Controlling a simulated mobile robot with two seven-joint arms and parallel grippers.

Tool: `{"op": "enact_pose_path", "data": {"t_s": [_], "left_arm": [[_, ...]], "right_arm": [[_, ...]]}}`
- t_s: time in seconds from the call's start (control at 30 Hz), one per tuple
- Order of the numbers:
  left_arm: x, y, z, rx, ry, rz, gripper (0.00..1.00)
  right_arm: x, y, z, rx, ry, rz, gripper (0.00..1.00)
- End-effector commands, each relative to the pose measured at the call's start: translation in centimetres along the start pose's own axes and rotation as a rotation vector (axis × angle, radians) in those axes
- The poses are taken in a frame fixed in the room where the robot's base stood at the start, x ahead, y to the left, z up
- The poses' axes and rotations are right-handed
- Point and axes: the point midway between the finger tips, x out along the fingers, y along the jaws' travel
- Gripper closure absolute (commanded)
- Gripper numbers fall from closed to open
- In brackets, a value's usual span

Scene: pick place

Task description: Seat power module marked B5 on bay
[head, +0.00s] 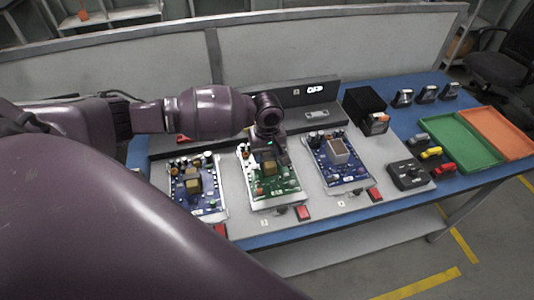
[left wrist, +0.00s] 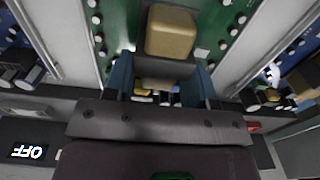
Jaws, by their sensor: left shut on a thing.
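My left gripper (head: 270,148) reaches down over the middle of the green circuit board (head: 283,196), close behind its tan block (head: 268,168). I cannot read a B5 mark, nor tell whether the held part touches the board. My right gripper is not in view.
Blue boards stand left (head: 205,204) and right (head: 355,172) of the green one. A black box (head: 362,103), a black knob box (head: 405,175), small coloured parts (head: 431,153), a green tray (head: 455,141) and an orange tray (head: 497,133) stand to the right. An OFF panel (head: 315,89) is behind.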

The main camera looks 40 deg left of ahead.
Motion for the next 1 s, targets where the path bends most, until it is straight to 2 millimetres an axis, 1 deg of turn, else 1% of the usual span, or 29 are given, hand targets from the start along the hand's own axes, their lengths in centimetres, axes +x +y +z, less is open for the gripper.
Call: {"op": "enact_pose_path", "data": {"t_s": [0.07, 0.53, 0.97, 1.0], "left_arm": [[-0.14, 0.1, -0.06, 0.0, 0.002, 0.003, 1.0], [0.63, 0.11, -0.04, 0.0, 0.001, 0.004, 1.0], [0.79, 0.1, -0.06, 0.0, 0.001, 0.003, 1.0], [0.79, 0.1, -0.06, 0.0, 0.001, 0.003, 0.46]], "right_arm": [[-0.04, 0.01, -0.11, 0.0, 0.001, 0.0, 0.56], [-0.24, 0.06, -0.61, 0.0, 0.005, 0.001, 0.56], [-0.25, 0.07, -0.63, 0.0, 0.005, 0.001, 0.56], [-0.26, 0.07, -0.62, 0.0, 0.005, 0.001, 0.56]]}}
